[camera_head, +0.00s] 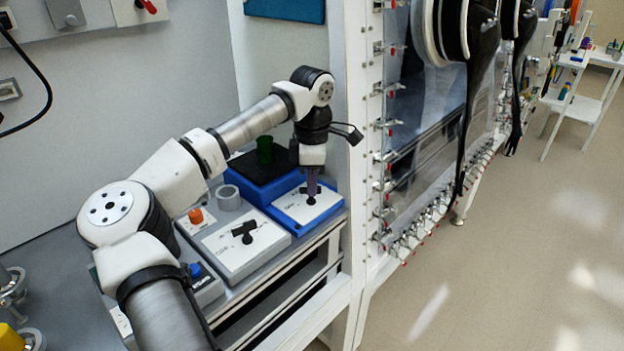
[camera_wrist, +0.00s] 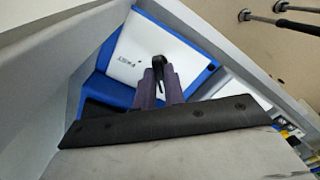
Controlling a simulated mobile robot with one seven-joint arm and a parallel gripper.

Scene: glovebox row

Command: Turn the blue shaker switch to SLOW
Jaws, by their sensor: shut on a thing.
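The blue shaker (camera_head: 294,214) stands at the right end of the bench, with a white control panel (camera_head: 325,207) on its front. Its black switch knob (camera_head: 311,200) sits on that panel. My gripper (camera_head: 312,193) points down from above and is shut on the knob. In the wrist view the dark purple fingers (camera_wrist: 160,84) close around the black knob (camera_wrist: 158,61), which shows between and beyond the tips. A small printed word, apparently FAST, is on the white panel (camera_wrist: 140,40) beside it. The knob's exact setting is partly hidden by the fingers.
A grey-white unit (camera_head: 232,250) with a similar black knob stands left of the shaker. A green beaker (camera_head: 264,150) stands on the shaker's dark top. Orange (camera_head: 195,215) and blue (camera_head: 195,270) knobs are further left. A white frame post (camera_head: 362,150) is close on the right.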

